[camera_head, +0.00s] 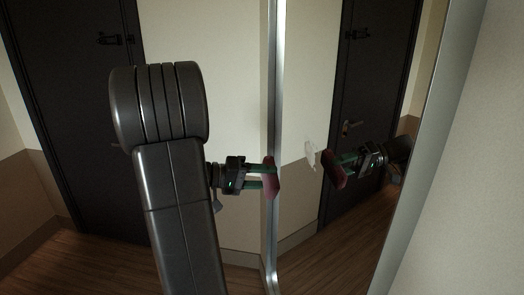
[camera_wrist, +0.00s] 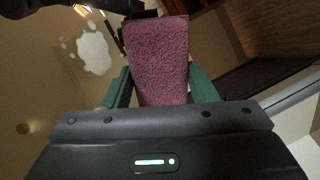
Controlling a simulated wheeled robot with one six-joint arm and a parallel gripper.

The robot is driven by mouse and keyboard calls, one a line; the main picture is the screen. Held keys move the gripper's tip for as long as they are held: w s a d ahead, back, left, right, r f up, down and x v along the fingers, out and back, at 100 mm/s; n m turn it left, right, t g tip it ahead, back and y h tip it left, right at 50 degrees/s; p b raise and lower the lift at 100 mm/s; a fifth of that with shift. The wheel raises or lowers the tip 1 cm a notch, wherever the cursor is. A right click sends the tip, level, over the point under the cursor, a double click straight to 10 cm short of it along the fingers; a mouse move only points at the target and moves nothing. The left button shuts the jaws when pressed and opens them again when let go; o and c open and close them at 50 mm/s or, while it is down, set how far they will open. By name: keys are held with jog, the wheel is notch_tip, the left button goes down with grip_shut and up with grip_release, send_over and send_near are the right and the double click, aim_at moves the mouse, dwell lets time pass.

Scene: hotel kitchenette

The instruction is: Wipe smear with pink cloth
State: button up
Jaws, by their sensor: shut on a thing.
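The pink cloth (camera_head: 271,178) looks like a dark pink pad in the head view; in the wrist view it is a fuzzy pink block (camera_wrist: 157,55). My gripper (camera_head: 262,177) is shut on it, with a green finger on each side. A whitish smear (camera_head: 311,155) shows on the tall mirror (camera_head: 300,215), right of and slightly above the cloth. In the wrist view the smear (camera_wrist: 94,52) is a pale blob with small spots, left of the cloth. The cloth appears apart from the smear; contact with the mirror is unclear.
The mirror's metal frame (camera_head: 275,80) runs upright just behind the cloth in the head view. The mirror reflects my gripper, the cloth and a dark door. Another dark door (camera_head: 75,110) stands at left. Wooden floor (camera_head: 110,262) lies below.

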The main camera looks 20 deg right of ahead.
jog(key=h, duration=0.2)
send_near(305, 150)
jog(key=shift+d+p, duration=0.95)
jog(key=shift+d, duration=0.35)
jog(key=shift+d+p, duration=0.3)
jog(key=shift+d, duration=0.7)
jog(key=shift+d+b, duration=0.55)
jog(key=shift+d, duration=0.45)
jog(key=shift+f, duration=0.1)
